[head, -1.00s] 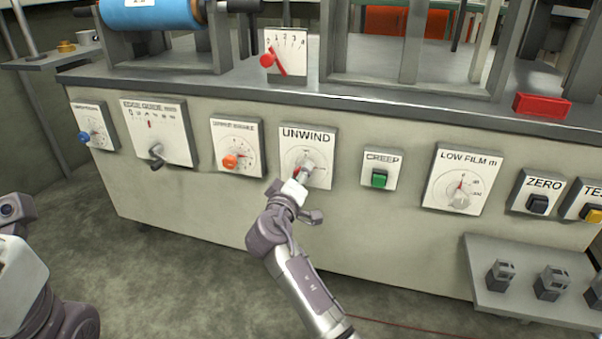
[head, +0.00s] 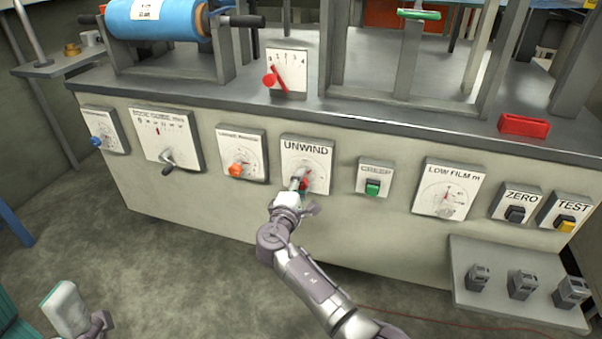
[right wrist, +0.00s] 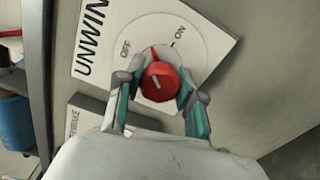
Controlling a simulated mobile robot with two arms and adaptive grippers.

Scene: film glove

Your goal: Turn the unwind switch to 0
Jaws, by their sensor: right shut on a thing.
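The UNWIND switch (head: 306,180) is a red round knob on a white plate (head: 307,150) on the machine's front. In the right wrist view the red knob (right wrist: 160,84) sits on a round dial marked OFF and ON. A red pointer shows at the knob's upper edge, between the two marks. No 0 can be read on the dial. My right gripper (right wrist: 158,92) is shut on the knob, one finger on each side. It also shows in the head view (head: 298,188). Part of my left arm shows at the lower left; its fingers are unclear.
An orange knob (head: 236,170) on its plate is left of UNWIND, and a green button (head: 373,188) is right. A LOW FILM dial (head: 446,200) and ZERO and TEST buttons follow. A low shelf (head: 515,313) sticks out at lower right. The floor before the panel is open.

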